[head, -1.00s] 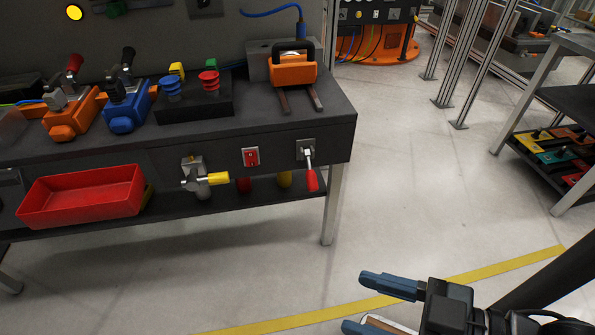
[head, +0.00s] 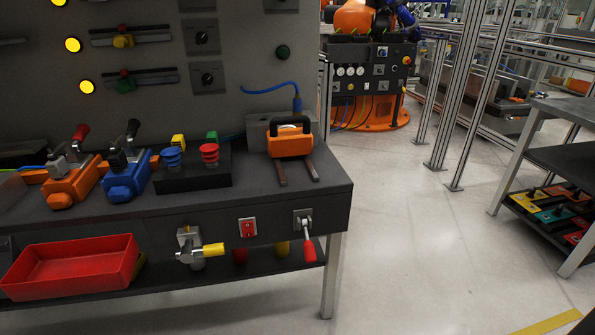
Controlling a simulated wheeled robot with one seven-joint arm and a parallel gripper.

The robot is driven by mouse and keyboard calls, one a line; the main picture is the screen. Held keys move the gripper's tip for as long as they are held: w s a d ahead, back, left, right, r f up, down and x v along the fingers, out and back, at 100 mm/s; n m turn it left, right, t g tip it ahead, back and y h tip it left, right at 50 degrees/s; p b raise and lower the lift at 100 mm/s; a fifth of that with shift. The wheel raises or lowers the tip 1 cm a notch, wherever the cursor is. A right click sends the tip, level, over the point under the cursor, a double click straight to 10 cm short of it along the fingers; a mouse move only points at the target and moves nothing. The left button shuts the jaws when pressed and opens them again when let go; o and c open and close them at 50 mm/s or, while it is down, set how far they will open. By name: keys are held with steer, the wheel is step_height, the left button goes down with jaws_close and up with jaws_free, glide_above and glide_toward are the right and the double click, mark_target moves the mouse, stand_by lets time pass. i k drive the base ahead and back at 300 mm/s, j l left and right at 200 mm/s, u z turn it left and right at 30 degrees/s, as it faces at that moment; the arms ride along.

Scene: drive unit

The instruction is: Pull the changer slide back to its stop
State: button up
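What looks like the changer slide is an orange block (head: 290,146) with a black loop handle (head: 289,123) on top. It sits at the right end of the dark bench top (head: 245,190). Two dark rails (head: 314,170) run from under it toward the front edge, their near ends bare. The block is up against or close to a grey housing (head: 258,128) behind it; I cannot tell whether they touch. My gripper is not in view.
Orange (head: 72,186) and blue (head: 125,180) toggle clamps and a box with blue and red knobs (head: 209,155) stand left of the slide. A red-handled lever (head: 309,245) and yellow-handled valve (head: 207,251) project from the bench front. Open floor (head: 410,260) lies to the right.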

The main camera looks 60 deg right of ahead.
mark_target(281, 143)
steer(key=i+l+z, duration=0.1)
steer(key=z, duration=0.3)
steer(key=i+l+z, duration=0.1)
steer(key=z, duration=0.25)
steer(key=i+l+z, duration=0.1)
steer(key=z, duration=0.3)
